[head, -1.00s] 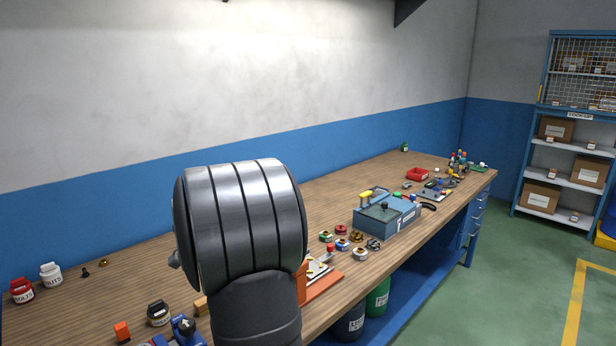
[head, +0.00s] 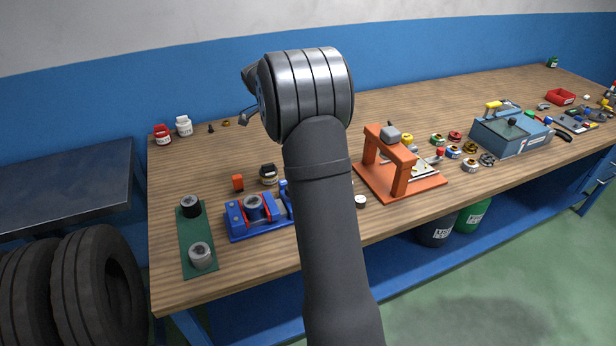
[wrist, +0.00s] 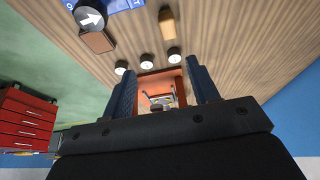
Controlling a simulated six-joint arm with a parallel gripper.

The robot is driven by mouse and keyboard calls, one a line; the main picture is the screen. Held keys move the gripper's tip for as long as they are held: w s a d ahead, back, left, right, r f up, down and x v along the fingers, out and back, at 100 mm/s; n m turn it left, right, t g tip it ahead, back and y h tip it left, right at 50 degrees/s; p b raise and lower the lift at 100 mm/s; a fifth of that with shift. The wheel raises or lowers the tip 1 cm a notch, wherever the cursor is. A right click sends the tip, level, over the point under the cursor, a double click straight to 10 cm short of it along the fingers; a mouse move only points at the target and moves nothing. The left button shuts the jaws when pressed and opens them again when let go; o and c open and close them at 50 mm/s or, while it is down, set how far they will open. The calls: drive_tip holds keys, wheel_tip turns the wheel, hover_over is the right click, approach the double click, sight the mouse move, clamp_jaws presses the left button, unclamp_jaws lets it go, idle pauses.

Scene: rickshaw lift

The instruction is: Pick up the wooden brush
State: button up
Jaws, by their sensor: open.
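I cannot clearly make out the wooden brush. A small tan wooden block (wrist: 168,23) near the top of the wrist view may be it, and a flat brown piece (wrist: 98,41) lies to its left. In the head view my arm hides that part of the bench. My gripper (wrist: 162,68) shows in the wrist view as two dark blue fingers, apart, with nothing held between them. The tan block is beyond the fingertips.
An orange press frame (head: 402,165) stands on the wooden bench (head: 215,160), right of my arm. A blue vise-like fixture (head: 255,213) and a green mat (head: 197,240) are on the left. A blue-grey box (head: 510,132) stands farther right. Small round pieces lie around.

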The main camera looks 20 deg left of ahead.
drive_tip(key=x, duration=0.8)
drive_tip(key=a+x, duration=0.1)
drive_tip(key=x, duration=0.2)
drive_tip(key=shift+w+f, duration=0.4)
drive_tip(key=shift+f, duration=0.05)
drive_tip(key=shift+w+x, duration=0.2)
drive_tip(key=shift+x, duration=2.45)
drive_tip(key=c, duration=1.1)
drive_tip(key=shift+o, duration=0.2)
drive_tip(key=shift+r, duration=0.15)
wheel_tip(320, 180, up, 4)
drive_tip(key=shift+f, duration=0.15)
drive_tip(key=d+r, duration=0.7)
drive_tip(key=d, duration=0.4)
drive_tip(key=shift+s+d, duration=0.3)
drive_tip(key=shift+s, duration=0.1)
